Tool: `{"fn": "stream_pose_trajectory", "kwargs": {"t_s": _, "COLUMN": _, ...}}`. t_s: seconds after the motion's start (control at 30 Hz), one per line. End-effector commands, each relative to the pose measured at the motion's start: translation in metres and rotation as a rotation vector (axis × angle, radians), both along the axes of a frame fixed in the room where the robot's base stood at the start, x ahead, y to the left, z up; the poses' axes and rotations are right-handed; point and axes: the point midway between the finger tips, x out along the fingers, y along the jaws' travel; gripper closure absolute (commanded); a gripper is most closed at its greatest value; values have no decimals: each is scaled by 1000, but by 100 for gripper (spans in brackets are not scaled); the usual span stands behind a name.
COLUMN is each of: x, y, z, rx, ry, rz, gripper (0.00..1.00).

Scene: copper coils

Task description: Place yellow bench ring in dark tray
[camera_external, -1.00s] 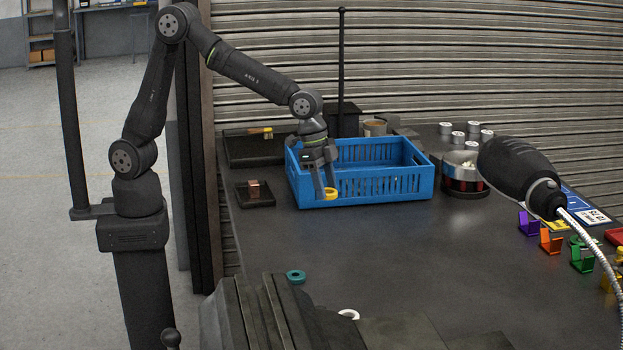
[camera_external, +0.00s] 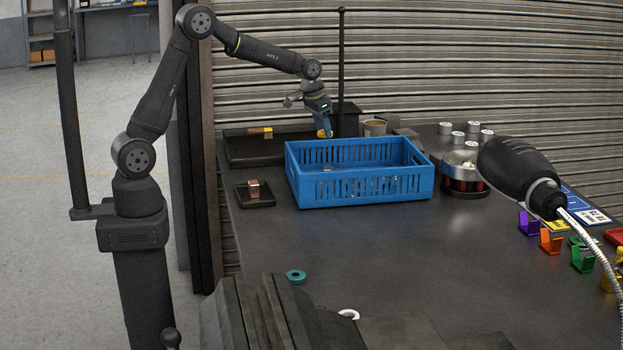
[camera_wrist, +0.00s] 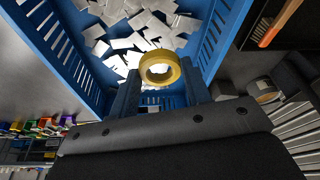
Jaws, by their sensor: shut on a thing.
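My gripper (camera_external: 324,124) is shut on the yellow ring (camera_external: 325,133) and holds it above the back edge of the blue crate. The ring also shows in the wrist view (camera_wrist: 175,66), gripped between my two fingers with its open hole facing the camera. A larger dark tray (camera_external: 240,158) lies at the back left, left of and behind the crate. A brush lies on it. A smaller dark tray (camera_external: 243,202) with a copper-coloured block on it lies in front of that one, left of the crate.
The blue crate (camera_external: 345,190) has slatted walls, and the wrist view shows pale flat scraps in it. A black upright post (camera_external: 341,60) and a dark box stand behind the crate, close to my gripper. A teal ring (camera_external: 296,276) lies at the front.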

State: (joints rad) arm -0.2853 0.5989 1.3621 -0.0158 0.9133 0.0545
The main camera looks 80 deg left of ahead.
Motion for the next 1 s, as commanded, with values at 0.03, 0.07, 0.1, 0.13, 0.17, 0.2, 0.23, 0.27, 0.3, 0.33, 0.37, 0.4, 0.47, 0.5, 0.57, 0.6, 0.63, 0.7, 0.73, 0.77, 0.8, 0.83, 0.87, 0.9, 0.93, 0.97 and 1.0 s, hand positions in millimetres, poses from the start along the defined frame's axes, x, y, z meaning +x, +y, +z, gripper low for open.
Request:
{"fn": "stream_pose_trajectory", "kwargs": {"t_s": 0.03, "x": -6, "y": 30, "z": 0, "rx": 1, "ry": -1, "rz": 55, "gripper": 82}}
{"fn": "stream_pose_trajectory", "kwargs": {"t_s": 0.07, "x": -10, "y": 45, "z": 0, "rx": 1, "ry": -1, "rz": 84, "gripper": 82}}
{"fn": "stream_pose_trajectory", "kwargs": {"t_s": 0.1, "x": -16, "y": 65, "z": 0, "rx": 1, "ry": -1, "rz": 123, "gripper": 82}}
{"fn": "stream_pose_trajectory", "kwargs": {"t_s": 0.13, "x": -21, "y": 80, "z": 0, "rx": 0, "ry": -1, "rz": 152, "gripper": 82}}
{"fn": "stream_pose_trajectory", "kwargs": {"t_s": 0.17, "x": -26, "y": 94, "z": 0, "rx": 0, "ry": -1, "rz": 182, "gripper": 82}}
{"fn": "stream_pose_trajectory", "kwargs": {"t_s": 0.2, "x": -34, "y": 114, "z": 0, "rx": 0, "ry": -2, "rz": 221, "gripper": 82}}
{"fn": "stream_pose_trajectory", "kwargs": {"t_s": 0.23, "x": -39, "y": 128, "z": 0, "rx": 1, "ry": -2, "rz": 249, "gripper": 82}}
{"fn": "stream_pose_trajectory", "kwargs": {"t_s": 0.27, "x": -46, "y": 142, "z": 0, "rx": 0, "ry": -2, "rz": 277, "gripper": 82}}
{"fn": "stream_pose_trajectory", "kwargs": {"t_s": 0.3, "x": -54, "y": 159, "z": 0, "rx": 0, "ry": -2, "rz": 314, "gripper": 82}}
{"fn": "stream_pose_trajectory", "kwargs": {"t_s": 0.33, "x": -61, "y": 172, "z": 0, "rx": 0, "ry": -2, "rz": 341, "gripper": 82}}
{"fn": "stream_pose_trajectory", "kwargs": {"t_s": 0.37, "x": -67, "y": 184, "z": 0, "rx": 1, "ry": -3, "rz": 365, "gripper": 82}}
{"fn": "stream_pose_trajectory", "kwargs": {"t_s": 0.4, "x": -75, "y": 197, "z": 0, "rx": 2, "ry": -3, "rz": 393, "gripper": 82}}
{"fn": "stream_pose_trajectory", "kwargs": {"t_s": 0.47, "x": -85, "y": 214, "z": 0, "rx": 2, "ry": -3, "rz": 430, "gripper": 82}}
{"fn": "stream_pose_trajectory", "kwargs": {"t_s": 0.5, "x": -91, "y": 224, "z": 0, "rx": 3, "ry": -3, "rz": 452, "gripper": 82}}
{"fn": "stream_pose_trajectory", "kwargs": {"t_s": 0.57, "x": -99, "y": 236, "z": 0, "rx": 2, "ry": -4, "rz": 479, "gripper": 82}}
{"fn": "stream_pose_trajectory", "kwargs": {"t_s": 0.6, "x": -104, "y": 243, "z": 0, "rx": 2, "ry": -3, "rz": 494, "gripper": 82}}
{"fn": "stream_pose_trajectory", "kwargs": {"t_s": 0.63, "x": -108, "y": 248, "z": 0, "rx": 3, "ry": -3, "rz": 504, "gripper": 82}}
{"fn": "stream_pose_trajectory", "kwargs": {"t_s": 0.7, "x": -115, "y": 258, "z": 0, "rx": 3, "ry": -3, "rz": 527, "gripper": 82}}
{"fn": "stream_pose_trajectory", "kwargs": {"t_s": 0.73, "x": -118, "y": 262, "z": 0, "rx": 2, "ry": -3, "rz": 535, "gripper": 82}}
{"fn": "stream_pose_trajectory", "kwargs": {"t_s": 0.77, "x": -121, "y": 265, "z": 0, "rx": 3, "ry": -3, "rz": 545, "gripper": 82}}
{"fn": "stream_pose_trajectory", "kwargs": {"t_s": 0.8, "x": -119, "y": 263, "z": -11, "rx": 0, "ry": 1, "rz": 539, "gripper": 82}}
{"fn": "stream_pose_trajectory", "kwargs": {"t_s": 0.83, "x": -119, "y": 262, "z": -16, "rx": 0, "ry": 1, "rz": 538, "gripper": 82}}
{"fn": "stream_pose_trajectory", "kwargs": {"t_s": 0.87, "x": -119, "y": 262, "z": -20, "rx": 1, "ry": -1, "rz": 538, "gripper": 82}}
{"fn": "stream_pose_trajectory", "kwargs": {"t_s": 0.9, "x": -119, "y": 262, "z": -25, "rx": 1, "ry": -1, "rz": 538, "gripper": 82}}
{"fn": "stream_pose_trajectory", "kwargs": {"t_s": 0.93, "x": -119, "y": 262, "z": -29, "rx": 1, "ry": -1, "rz": 538, "gripper": 82}}
{"fn": "stream_pose_trajectory", "kwargs": {"t_s": 0.97, "x": -119, "y": 262, "z": -35, "rx": 1, "ry": 0, "rz": 537, "gripper": 82}}
{"fn": "stream_pose_trajectory", "kwargs": {"t_s": 1.0, "x": -119, "y": 262, "z": -41, "rx": 1, "ry": 0, "rz": 537, "gripper": 82}}
